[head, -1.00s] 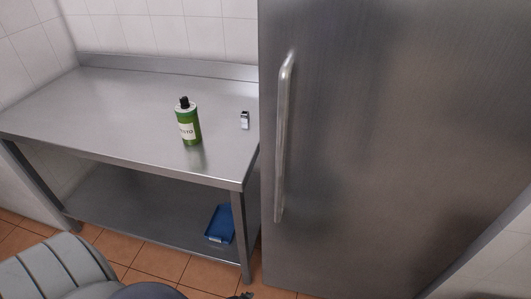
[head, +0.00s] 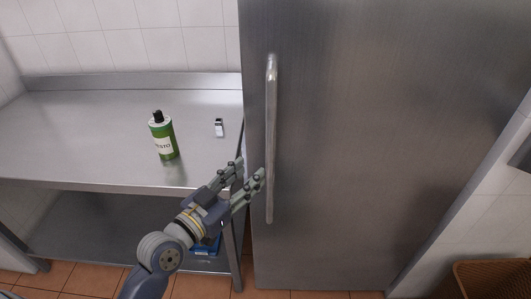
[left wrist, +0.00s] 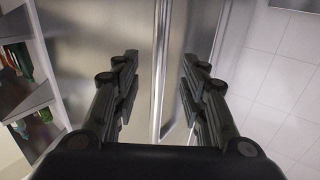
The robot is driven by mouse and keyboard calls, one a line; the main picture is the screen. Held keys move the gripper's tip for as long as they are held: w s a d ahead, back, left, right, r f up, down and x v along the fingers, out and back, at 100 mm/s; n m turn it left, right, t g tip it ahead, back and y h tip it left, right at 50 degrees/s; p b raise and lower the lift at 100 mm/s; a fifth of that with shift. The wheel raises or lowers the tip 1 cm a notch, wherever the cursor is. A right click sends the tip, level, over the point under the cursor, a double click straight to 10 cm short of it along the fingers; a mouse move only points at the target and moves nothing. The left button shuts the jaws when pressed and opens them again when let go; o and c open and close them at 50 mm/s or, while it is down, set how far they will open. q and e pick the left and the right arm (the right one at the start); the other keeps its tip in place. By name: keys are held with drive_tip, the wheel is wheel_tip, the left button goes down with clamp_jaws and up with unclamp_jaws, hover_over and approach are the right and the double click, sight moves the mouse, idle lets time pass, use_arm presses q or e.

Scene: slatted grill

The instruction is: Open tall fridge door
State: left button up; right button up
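The tall fridge has a brushed steel door (head: 350,140) that is shut and fills the middle right of the head view. Its long vertical handle (head: 271,130) runs down the door's left side. My left gripper (head: 252,168) is open and empty, with its fingertips just left of the handle's lower half. In the left wrist view, the open fingers of my left gripper (left wrist: 158,75) are spread to either side of a bright vertical bar (left wrist: 161,65), which looks like the handle. No contact shows. My right gripper is not in view.
A steel table (head: 90,130) stands left of the fridge, close to my left gripper. It holds a green bottle (head: 163,140) and a small white-and-black item (head: 219,127). A blue tray (head: 207,247) lies on its lower shelf. A wicker basket (head: 495,280) is at bottom right.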

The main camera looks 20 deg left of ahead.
sight(267, 156)
use_arm(q)
drive_tip(key=p+x, duration=0.2)
drive_tip(key=x, duration=0.8)
drive_tip(key=shift+f+p, duration=0.1)
drive_tip(key=shift+p, duration=0.25)
clamp_jaws()
